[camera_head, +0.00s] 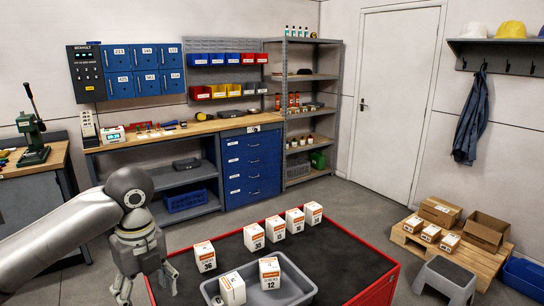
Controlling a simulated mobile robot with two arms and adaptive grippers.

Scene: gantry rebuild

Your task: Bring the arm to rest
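My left arm comes in from the left. Its gripper (146,289) hangs pointing down at the lower left, beside the left edge of the red-rimmed cart (345,250) with a dark top. Its two fingers are spread apart with nothing visible between them; the lower tips are near the picture's bottom edge. My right gripper is not in view.
A grey tray (300,284) on the cart holds two small white-and-orange boxes, one marked 12 (269,274). Several similar boxes stand behind it; box 36 (205,257) is closest to my gripper. The cart top's right side is clear. A workbench (180,133) stands behind.

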